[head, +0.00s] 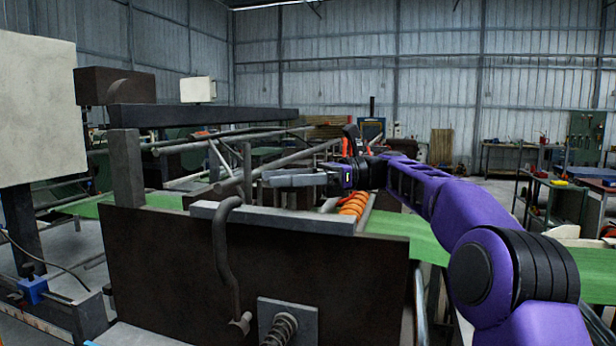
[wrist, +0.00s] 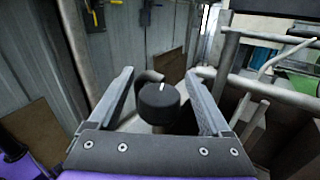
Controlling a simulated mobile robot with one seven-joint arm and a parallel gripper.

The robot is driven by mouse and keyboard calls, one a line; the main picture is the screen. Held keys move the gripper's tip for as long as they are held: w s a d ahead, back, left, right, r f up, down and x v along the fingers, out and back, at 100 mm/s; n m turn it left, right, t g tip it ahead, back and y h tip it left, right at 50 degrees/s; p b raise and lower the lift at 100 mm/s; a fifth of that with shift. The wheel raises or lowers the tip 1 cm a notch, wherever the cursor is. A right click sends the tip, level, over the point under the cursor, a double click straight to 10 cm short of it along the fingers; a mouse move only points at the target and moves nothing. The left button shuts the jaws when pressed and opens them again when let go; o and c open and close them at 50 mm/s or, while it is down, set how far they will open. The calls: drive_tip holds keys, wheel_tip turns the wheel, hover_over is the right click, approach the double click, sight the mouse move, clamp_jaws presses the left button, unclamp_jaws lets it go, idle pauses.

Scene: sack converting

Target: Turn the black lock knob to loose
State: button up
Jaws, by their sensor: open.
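In the wrist view, a black round lock knob (wrist: 159,104) with a short white mark on its top stands between the two fingers of my gripper (wrist: 161,72). The white mark lies toward the far edge of the knob. The fingers are spread, with a visible gap on each side of the knob, so neither seems to touch it. In the head view, my gripper (head: 268,180) reaches left above the dark machine panel. I cannot make out the knob there. Any loose or tight marking is not readable.
A dark machine panel (head: 330,270) with a bent crank handle (head: 222,255) stands in front. Metal rails and an orange coil (head: 353,205) lie behind it, near my arm. A green web (head: 400,224) runs across. In the wrist view, grey pipes (wrist: 265,90) stand close on the right.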

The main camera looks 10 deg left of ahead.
drive_tip(key=v, duration=1)
drive_tip(key=shift+w+d, duration=0.15)
drive_tip(key=shift+d, duration=0.15)
